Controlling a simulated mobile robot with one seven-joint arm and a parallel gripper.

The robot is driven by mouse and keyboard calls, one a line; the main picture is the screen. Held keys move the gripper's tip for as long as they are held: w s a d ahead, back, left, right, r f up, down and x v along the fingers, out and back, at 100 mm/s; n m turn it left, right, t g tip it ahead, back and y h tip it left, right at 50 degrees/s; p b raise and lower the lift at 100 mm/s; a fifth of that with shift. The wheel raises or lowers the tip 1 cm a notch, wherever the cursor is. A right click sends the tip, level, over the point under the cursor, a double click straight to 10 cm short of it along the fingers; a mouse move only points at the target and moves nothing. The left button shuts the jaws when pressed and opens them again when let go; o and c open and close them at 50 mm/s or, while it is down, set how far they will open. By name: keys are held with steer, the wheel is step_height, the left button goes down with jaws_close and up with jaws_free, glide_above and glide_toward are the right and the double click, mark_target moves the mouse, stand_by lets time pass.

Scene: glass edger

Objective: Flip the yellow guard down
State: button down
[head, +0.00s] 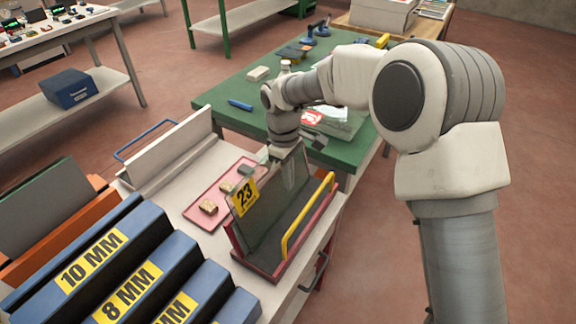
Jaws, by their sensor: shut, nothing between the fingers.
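The yellow guard (305,219) is a bent yellow bar along the right side of a red rack (264,270). It stands above the rack's right edge, apart from the glass. A dark glass pane (262,208) with a yellow "23" label leans in the rack, left of the guard. My gripper (277,158) points down at the far end of the rack, close to the pane's upper far corner and to the left of the guard's far end. Its fingers are small and partly hidden here; it holds nothing visible. I cannot tell whether it touches the glass.
A pink tray (194,215) with several small blocks lies left of the rack on a pale bench. Blue slotted boxes (190,268) with thickness labels fill the front left. A green table (225,93) with tools and papers stands behind. Red floor is open to the right.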

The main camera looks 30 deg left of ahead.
steer(key=shift+s+d+f, duration=0.1)
steer(key=shift+d+f, duration=0.25)
steer(key=shift+d, duration=0.35)
steer(key=shift+s+d+f, duration=0.1)
steer(key=shift+d+f, duration=0.2)
steer(key=shift+d, duration=0.35)
steer(key=shift+d+f, duration=0.35)
steer(key=shift+d, duration=0.35)
